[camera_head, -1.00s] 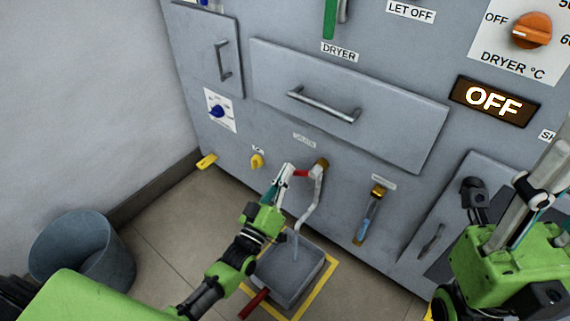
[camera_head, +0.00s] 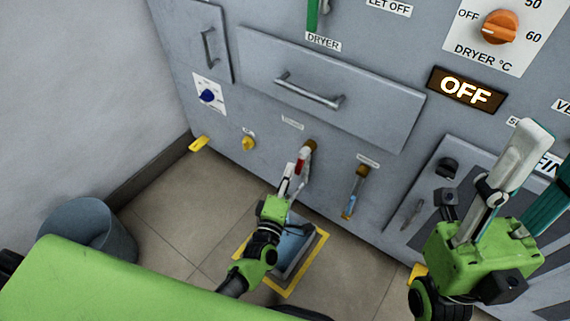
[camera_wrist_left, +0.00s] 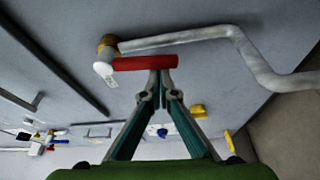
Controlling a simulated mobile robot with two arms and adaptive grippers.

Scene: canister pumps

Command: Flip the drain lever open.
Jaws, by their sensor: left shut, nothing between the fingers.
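The drain lever is a red bar with a white hub on a brass valve low on the grey panel. The lever (camera_head: 299,167) shows small in the head view. In the left wrist view the lever (camera_wrist_left: 145,63) lies roughly along the start of the grey bent drain pipe (camera_wrist_left: 200,37). My left gripper (camera_head: 290,180) is shut and empty; in the wrist view its fingertips (camera_wrist_left: 160,80) meet right at the lever's edge, apparently touching it. The gripper partly hides the pipe in the head view. My right gripper (camera_head: 546,150) appears open, its fingers apart, well to the right.
A grey tray (camera_head: 307,262) with a bluish surface inside stands on the floor below the valve, within a yellow outline. A yellow knob (camera_head: 249,143) and a brass-capped sight tube (camera_head: 357,185) flank the valve. A bucket (camera_head: 85,232) stands at left.

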